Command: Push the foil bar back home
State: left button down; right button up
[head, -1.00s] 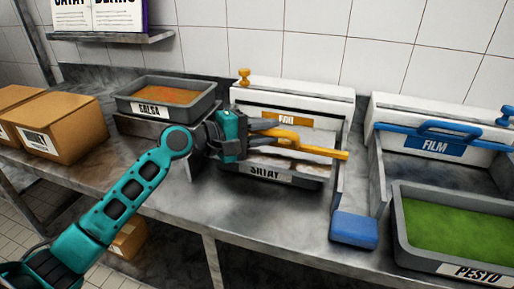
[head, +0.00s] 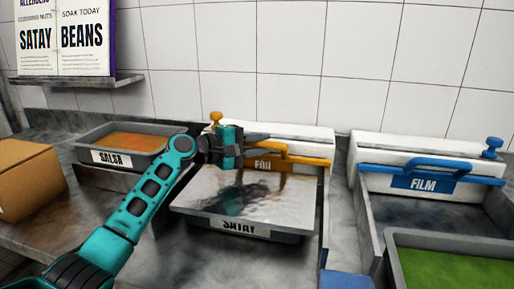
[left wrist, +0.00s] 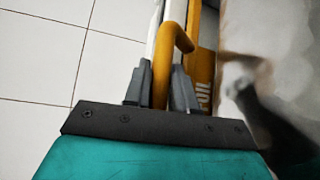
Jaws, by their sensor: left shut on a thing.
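The yellow foil bar (head: 300,160) lies along the front of the white foil dispenser (head: 310,140), by its FOIL label. My left gripper (head: 258,138) is shut on the bar's raised handle, at the left part of the bar. In the left wrist view, the yellow handle (left wrist: 161,82) stands between the two grey fingers of the left gripper (left wrist: 163,92). A shiny foil sheet (head: 225,195) spreads from the dispenser over the satay tray (head: 285,238). The gripper hides part of the bar and dispenser front. My right gripper is not in view.
A salsa tray (head: 74,152) stands left of the foil station. A film dispenser (head: 375,150) with a blue bar (head: 430,172) and a green pesto tray (head: 393,262) are at right. A cardboard box (head: 28,180) sits far left. A tiled wall (head: 290,60) closes the back.

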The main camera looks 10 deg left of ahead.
pick_arm(q)
jog(key=shift+w+r, duration=0.1)
jog(key=shift+r, duration=0.1)
jog(key=c, duration=1.4)
grip_release()
jog(key=shift+a, duration=0.1)
jog(key=o, duration=0.4)
jog(key=shift+w+f, duration=0.15)
jog(key=v, duration=1.3)
